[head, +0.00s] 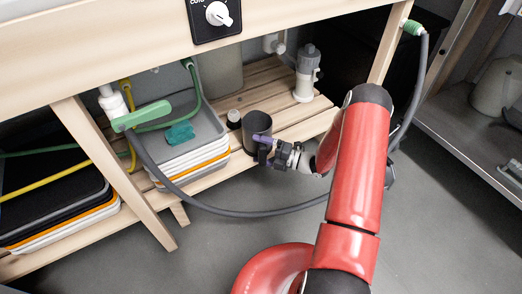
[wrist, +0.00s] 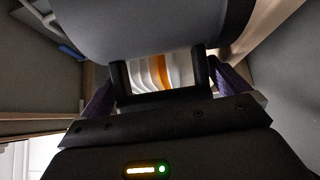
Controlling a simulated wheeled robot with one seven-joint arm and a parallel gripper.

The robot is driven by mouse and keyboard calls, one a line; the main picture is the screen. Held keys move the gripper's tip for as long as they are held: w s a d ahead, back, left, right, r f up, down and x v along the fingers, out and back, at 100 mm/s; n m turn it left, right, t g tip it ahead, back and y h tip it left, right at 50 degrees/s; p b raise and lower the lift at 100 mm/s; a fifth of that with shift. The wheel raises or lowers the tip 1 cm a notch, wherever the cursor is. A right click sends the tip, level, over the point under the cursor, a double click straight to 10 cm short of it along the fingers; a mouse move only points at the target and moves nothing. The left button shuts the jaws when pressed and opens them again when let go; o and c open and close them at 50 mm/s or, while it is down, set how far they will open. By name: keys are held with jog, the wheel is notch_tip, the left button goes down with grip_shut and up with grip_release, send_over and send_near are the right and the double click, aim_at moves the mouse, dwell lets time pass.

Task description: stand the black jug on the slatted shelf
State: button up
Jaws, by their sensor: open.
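The black jug (head: 257,126) stands upright at the front edge of the slatted shelf (head: 300,122), right of the tray stack. My gripper (head: 267,149) is open, with purple fingers, close against the front right side of the jug. In the wrist view the jug (wrist: 150,35) fills the top as a large dark curved body. The fingers of my gripper (wrist: 165,88) show at left and right, spread apart. Whether the fingers touch the jug is unclear.
Stacked trays (head: 190,155) with a teal cloth (head: 180,133) stand left of the jug. A small dark jar (head: 233,118) stands behind it, and a grey-white bottle (head: 306,75) farther back right. A grey hose (head: 230,212) loops in front. The bench top overhangs the shelf.

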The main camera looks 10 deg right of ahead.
jog(key=shift+s+d, duration=0.1)
jog(key=v, duration=0.7)
jog(key=shift+d+p, duration=0.3)
jog(key=shift+p, duration=0.15)
dwell(0.9)
jog(key=shift+s, duration=0.2)
jog(key=v, duration=0.7)
jog(key=shift+s+d, duration=0.15)
jog(key=shift+d, duration=0.25)
jog(key=shift+f, duration=0.1)
